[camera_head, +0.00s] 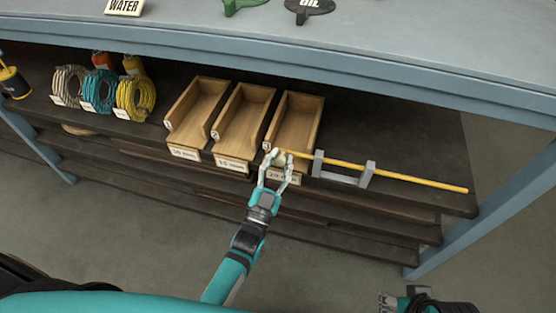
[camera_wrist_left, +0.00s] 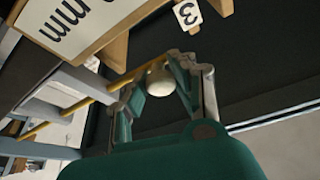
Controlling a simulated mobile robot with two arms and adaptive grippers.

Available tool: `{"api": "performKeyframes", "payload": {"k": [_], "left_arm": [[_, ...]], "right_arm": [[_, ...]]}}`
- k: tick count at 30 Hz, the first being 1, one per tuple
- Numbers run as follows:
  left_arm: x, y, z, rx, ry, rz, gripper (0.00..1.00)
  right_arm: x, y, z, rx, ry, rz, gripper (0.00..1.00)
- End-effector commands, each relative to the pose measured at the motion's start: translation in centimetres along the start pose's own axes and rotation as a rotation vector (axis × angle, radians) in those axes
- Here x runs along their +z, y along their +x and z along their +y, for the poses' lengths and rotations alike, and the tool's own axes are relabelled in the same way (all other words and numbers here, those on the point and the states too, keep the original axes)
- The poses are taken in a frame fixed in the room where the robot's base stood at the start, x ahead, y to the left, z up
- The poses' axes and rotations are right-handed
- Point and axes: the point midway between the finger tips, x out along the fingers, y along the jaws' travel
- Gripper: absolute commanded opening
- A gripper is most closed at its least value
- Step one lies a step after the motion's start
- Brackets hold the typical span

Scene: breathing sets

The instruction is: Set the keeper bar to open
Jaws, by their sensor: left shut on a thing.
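The keeper bar (camera_head: 415,179) is a thin yellow rod lying through a grey two-post bracket (camera_head: 342,179) on the front of the shelf. Its pale round knob (camera_wrist_left: 158,79) is at the left end, before the front of the right-hand wooden bin (camera_head: 296,120). The bar runs right from there, well past the bracket. My left gripper (camera_head: 279,160) is shut on the knob; in the left wrist view the fingers (camera_wrist_left: 165,90) stand on either side of it. My right gripper (camera_head: 408,301) shows only partly at the bottom edge, and its jaws are unclear.
Two more wooden bins, a middle one (camera_head: 241,122) and a left one (camera_head: 196,111), stand to the left. Coiled hoses (camera_head: 135,97) lie further left on the shelf. A grey-blue table edge (camera_head: 300,66) overhangs the shelf, and a leg (camera_head: 490,213) stands at right.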

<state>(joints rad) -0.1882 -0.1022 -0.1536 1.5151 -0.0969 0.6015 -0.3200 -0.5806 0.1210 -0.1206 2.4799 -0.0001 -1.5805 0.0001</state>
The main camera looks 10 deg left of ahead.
Motion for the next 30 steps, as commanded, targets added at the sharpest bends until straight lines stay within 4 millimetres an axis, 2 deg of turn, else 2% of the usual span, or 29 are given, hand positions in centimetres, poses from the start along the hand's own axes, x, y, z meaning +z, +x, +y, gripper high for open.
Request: {"api": "performKeyframes", "payload": {"k": [2,3,9,17,20,23,30], "left_arm": [[-0.5,0.5,-0.2,-0.006,-0.004,0.014,0.0],[-0.5,0.5,-0.2,-0.006,-0.004,0.014,0.28],[-0.5,0.4,-0.2,-0.005,-0.003,0.012,0.51],[-0.2,0.1,-0.1,-0.002,-0.002,0.006,0.51],[-0.1,-0.7,-0.1,-0.002,-0.002,0.003,0.51],[-0.1,-2.3,-0.1,-0.001,-0.001,0.001,0.51],[-0.1,-7.5,0.0,-0.001,-0.002,0.003,0.51]], "right_arm": [[0.0,0.0,0.0,0.0,0.0,0.0,0.4],[0.0,0.0,0.0,0.0,0.0,0.0,0.4],[0.0,0.0,0.0,0.0,0.0,0.0,0.4],[-0.2,-0.1,0.0,-0.002,0.004,0.005,0.4],[-0.1,0.0,0.0,-0.001,0.003,0.004,0.4],[-0.1,0.0,0.0,-0.001,0.003,0.003,0.4],[-0.1,0.0,0.0,0.0,0.002,0.002,0.4]]}}
